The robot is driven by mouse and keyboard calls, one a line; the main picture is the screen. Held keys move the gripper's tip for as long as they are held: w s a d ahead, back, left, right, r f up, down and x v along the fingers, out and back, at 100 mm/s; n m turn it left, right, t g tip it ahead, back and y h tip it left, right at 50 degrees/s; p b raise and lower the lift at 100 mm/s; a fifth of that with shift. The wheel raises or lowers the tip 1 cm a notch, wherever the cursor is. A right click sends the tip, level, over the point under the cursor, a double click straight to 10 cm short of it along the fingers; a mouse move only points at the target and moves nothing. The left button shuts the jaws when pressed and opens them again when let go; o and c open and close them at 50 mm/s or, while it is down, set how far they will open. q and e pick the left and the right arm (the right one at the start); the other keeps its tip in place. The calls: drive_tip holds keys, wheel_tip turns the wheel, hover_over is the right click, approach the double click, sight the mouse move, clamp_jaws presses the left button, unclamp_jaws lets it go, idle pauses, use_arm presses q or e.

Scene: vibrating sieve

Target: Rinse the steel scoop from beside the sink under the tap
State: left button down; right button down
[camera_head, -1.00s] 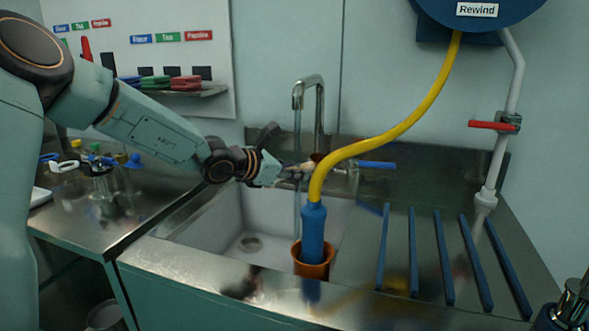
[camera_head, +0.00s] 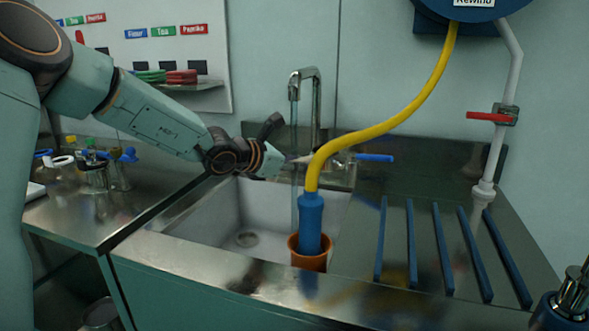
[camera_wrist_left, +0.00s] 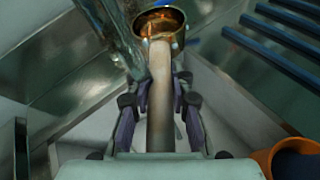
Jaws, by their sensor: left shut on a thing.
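The steel scoop (camera_wrist_left: 161,22) shows in the left wrist view as a round metal bowl on a pale handle (camera_wrist_left: 160,95). My left gripper (camera_wrist_left: 160,105) is shut on that handle, and its fingers lie on both sides of it. In the head view my left gripper (camera_head: 280,161) is over the back of the sink (camera_head: 215,215), beside the tap. The tap (camera_head: 305,75) is a curved metal spout, and a thin stream of water (camera_head: 295,195) falls from it. The bowl is beside the stream in the wrist view; I cannot tell whether water hits it.
A yellow hose (camera_head: 395,130) hangs in front of the tap, its blue end (camera_head: 311,222) in an orange cup (camera_head: 307,259). A blue lever (camera_head: 375,157) is right of the tap. Blue bars (camera_head: 410,245) line the drainboard. Glassware (camera_head: 97,172) stands on the left counter.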

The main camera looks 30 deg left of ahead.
use_arm(q)
drive_tip(key=shift+d, duration=0.15)
idle(0.5)
drive_tip(key=shift+s+a+p, duration=0.3)
drive_tip(key=shift+a+p, duration=0.25)
drive_tip(key=shift+a, duration=0.3)
